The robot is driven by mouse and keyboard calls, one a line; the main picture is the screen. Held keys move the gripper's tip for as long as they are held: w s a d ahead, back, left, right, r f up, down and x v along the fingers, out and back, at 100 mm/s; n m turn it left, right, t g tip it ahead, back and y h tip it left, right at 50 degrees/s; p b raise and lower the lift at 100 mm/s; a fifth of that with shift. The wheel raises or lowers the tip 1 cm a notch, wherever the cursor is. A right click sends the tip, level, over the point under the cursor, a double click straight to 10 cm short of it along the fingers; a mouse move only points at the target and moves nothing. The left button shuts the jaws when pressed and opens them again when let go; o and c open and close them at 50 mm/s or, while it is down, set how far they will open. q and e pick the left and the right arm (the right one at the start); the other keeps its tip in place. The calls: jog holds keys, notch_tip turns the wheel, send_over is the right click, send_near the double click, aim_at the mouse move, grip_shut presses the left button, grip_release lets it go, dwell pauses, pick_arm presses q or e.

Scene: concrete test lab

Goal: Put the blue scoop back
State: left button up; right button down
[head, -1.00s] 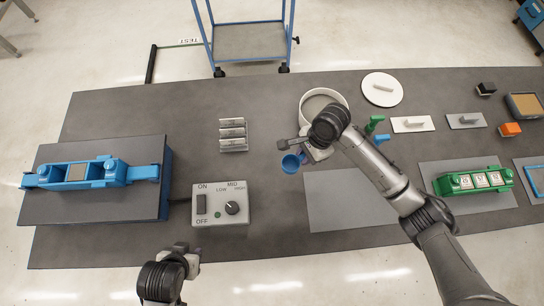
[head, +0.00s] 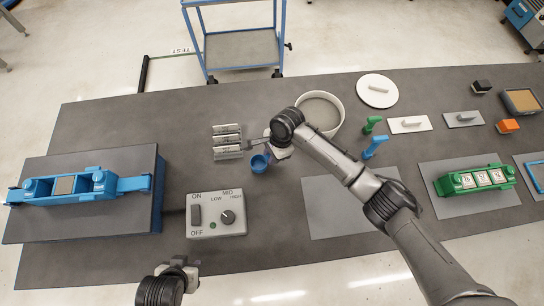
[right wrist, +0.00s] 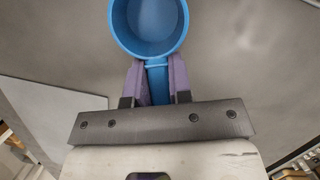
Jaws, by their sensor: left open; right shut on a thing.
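The blue scoop (head: 259,164) hangs from my right gripper (head: 270,147), above the table just right of the stacked silver bars. In the right wrist view the cup of the blue scoop (right wrist: 150,22) points away from the gripper and looks empty. The purple fingers of my right gripper (right wrist: 156,82) are shut on its handle. My left gripper (head: 188,270) is open and empty at the table's front edge, below the control box.
Silver bars (head: 227,141) lie left of the scoop, and a control box (head: 216,213) stands in front. A white round bin (head: 338,119), a green handle (head: 371,124) and a blue handle (head: 375,147) are to the right. A grey mat (head: 340,212) is bare.

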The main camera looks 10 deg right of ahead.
pick_arm(q)
jog(key=shift+a+f, duration=0.1)
jog(key=shift+f, duration=0.15)
pick_arm(e)
jog(key=shift+f, duration=0.9)
pick_arm(q)
jog(key=shift+r, duration=0.1)
pick_arm(e)
jog(key=c, duration=1.3)
grip_release()
jog(key=shift+f, duration=0.1)
pick_arm(q)
jog(key=shift+d, duration=0.2)
pick_arm(e)
jog(key=shift+o, duration=1.3)
pick_arm(q)
jog(key=shift+a+r+p, duration=0.2)
jog(key=shift+r+p, duration=0.7)
jog(key=shift+p, duration=0.05)
pick_arm(e)
jog(key=v, duration=1)
jog(key=shift+w+r, duration=0.1)
jog(key=shift+r, duration=0.2)
pick_arm(q)
jog(key=shift+d+r, duration=0.1)
pick_arm(e)
jog(key=shift+v, duration=0.85)
pick_arm(q)
jog(key=shift+d, duration=0.1)
